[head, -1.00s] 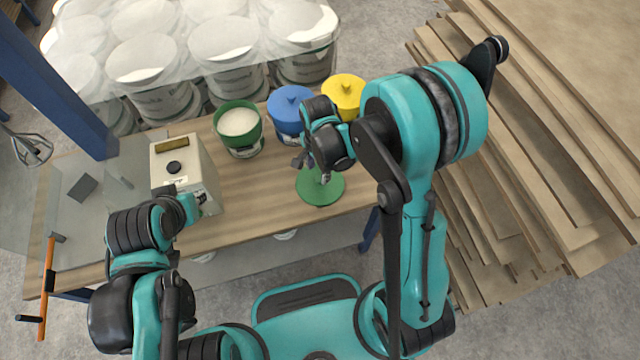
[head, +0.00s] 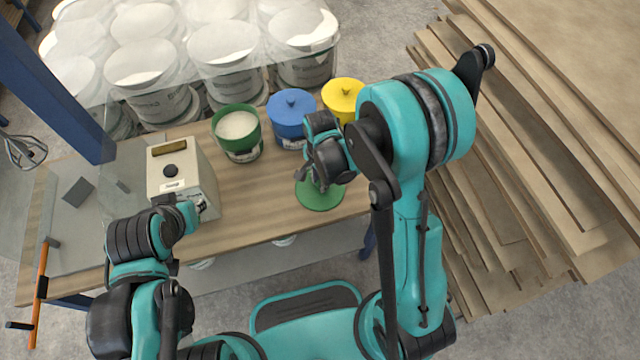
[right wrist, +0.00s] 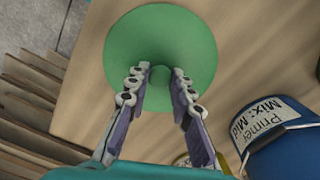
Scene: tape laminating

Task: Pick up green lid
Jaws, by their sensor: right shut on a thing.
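The green lid (head: 318,198) is a flat round disc at the front right of the wooden table in the head view. In the right wrist view the green lid (right wrist: 190,40) fills the top middle, with a small knob at its centre. My right gripper (head: 322,184) is over the lid. In the right wrist view its fingers (right wrist: 165,84) stand on both sides of the knob, shut on it. I cannot tell whether the lid is clear of the table. My left gripper (head: 203,207) is beside the grey box at the left, and its fingers are too small to read.
An open green bucket (head: 237,130) with white contents stands behind the lid. A blue bucket (head: 289,112) and a yellow bucket (head: 343,97) stand to its right. A grey box (head: 180,172) stands at the left. Stacked boards (head: 530,190) lie right of the table (head: 255,205).

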